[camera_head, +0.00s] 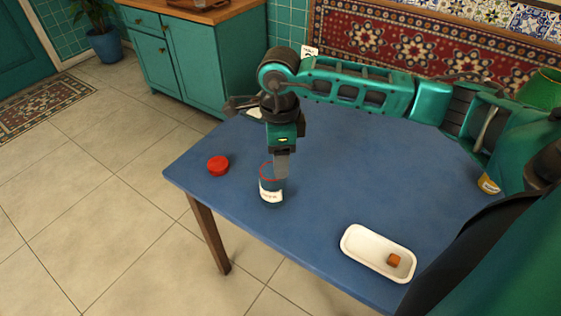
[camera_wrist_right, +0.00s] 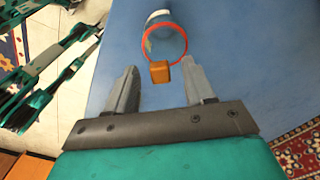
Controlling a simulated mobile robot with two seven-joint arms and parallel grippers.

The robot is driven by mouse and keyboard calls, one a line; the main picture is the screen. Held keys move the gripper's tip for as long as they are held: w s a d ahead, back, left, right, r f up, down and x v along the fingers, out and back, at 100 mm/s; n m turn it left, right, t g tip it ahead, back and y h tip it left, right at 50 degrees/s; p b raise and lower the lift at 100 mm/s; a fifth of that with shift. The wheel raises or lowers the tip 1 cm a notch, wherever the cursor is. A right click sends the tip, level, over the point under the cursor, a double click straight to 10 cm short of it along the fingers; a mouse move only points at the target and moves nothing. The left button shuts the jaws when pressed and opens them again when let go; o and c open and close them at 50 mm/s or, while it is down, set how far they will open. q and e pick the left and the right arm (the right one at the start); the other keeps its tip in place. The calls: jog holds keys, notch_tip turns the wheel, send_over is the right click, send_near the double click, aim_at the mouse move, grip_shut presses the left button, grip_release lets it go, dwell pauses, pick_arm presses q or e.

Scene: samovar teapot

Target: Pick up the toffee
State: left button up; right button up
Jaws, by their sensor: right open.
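My right gripper (camera_head: 283,170) points down over an open jar (camera_head: 271,193) with a red rim and a white label, near the front left edge of the table. In the right wrist view my right gripper (camera_wrist_right: 160,70) is open, its fingers apart. A brown toffee (camera_wrist_right: 160,72) shows between the fingertips and overlaps the near edge of the jar's orange-red rim (camera_wrist_right: 147,52). It seems to touch neither finger; I cannot tell whether it is above the rim or resting on it. Another toffee (camera_head: 394,260) lies in a white tray (camera_head: 356,246). My left gripper is out of view.
A red lid (camera_head: 218,165) lies on the blue table (camera_head: 330,190), left of the jar. A container with a yellow label (camera_head: 488,184) is partly hidden at the right. The tabletop between jar and tray is clear. A green cabinet (camera_head: 190,50) stands behind.

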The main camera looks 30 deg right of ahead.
jog(key=shift+c, duration=0.5)
grip_shut()
jog(key=shift+r, duration=0.15)
notch_tip(320, 180, up, 20)
jog(key=p, duration=0.1)
jog(key=shift+p, duration=0.3)
